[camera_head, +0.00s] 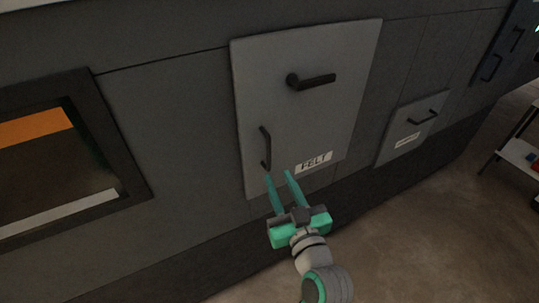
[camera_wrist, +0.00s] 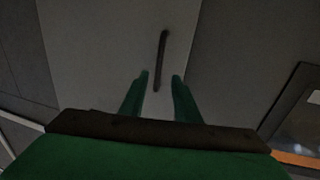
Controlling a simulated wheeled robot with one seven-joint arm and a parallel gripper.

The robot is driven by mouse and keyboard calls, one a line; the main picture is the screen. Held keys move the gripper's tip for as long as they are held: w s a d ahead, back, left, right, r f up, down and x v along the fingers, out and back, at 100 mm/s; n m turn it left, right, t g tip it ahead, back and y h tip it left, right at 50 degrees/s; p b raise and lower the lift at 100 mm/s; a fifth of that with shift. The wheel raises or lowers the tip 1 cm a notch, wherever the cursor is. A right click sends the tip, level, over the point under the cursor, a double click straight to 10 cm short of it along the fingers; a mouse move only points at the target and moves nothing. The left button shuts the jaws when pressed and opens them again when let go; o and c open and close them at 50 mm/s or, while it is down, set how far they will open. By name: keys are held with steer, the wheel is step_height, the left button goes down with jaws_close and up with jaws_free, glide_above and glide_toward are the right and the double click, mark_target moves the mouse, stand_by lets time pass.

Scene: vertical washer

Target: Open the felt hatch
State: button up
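The felt hatch (camera_head: 338,105) is a light grey panel with a "FELT" label (camera_head: 314,162) near its lower edge, and it looks closed. A black lever handle (camera_head: 312,81) sits near its top, lying about horizontal. A black vertical pull handle (camera_head: 265,149) is at its lower left. My gripper (camera_head: 279,174) is open, its two green fingers just below the pull handle in the head view. In the wrist view, the pull handle (camera_wrist: 161,60) stands ahead of the open fingers (camera_wrist: 160,75), roughly in line with the gap. Nothing is between the fingers.
A smaller grey hatch (camera_head: 408,128) with its own handle is to the right. A dark-framed window (camera_head: 125,150) is on the left. A low shelf (camera_head: 520,155) stands at the far right.

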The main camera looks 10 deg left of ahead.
mark_target(269, 157)
steer(key=x, duration=1)
steer(key=shift+w, duration=0.25)
jaws_close()
